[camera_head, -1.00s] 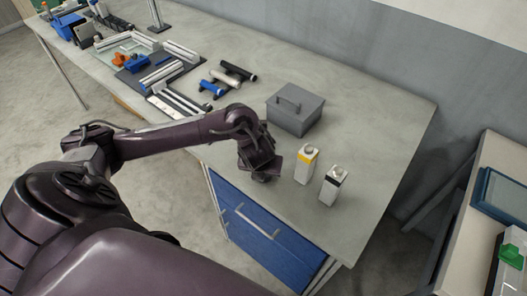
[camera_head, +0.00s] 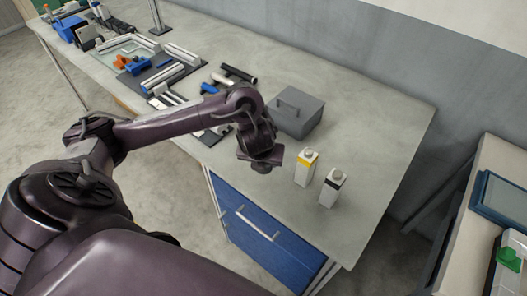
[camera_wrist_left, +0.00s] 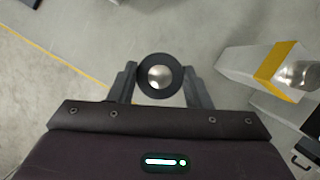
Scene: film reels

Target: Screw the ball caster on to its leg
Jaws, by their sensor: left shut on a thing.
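My left gripper (camera_wrist_left: 160,92) is shut on the ball caster (camera_wrist_left: 160,76), a dark round ring with a shiny silver ball, seen from above between the two fingers. In the head view my left gripper (camera_head: 265,166) is above the front part of the bench, left of the white bottle-like boxes; the caster is hidden there. I cannot make out the caster's leg for certain in either view. My right gripper is not in view.
A white box with a yellow band (camera_head: 306,166) and one with a black band (camera_head: 332,187) stand close to the right of my gripper. Profiles and tubes (camera_head: 238,72) lie farther left. The bench's right end is clear.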

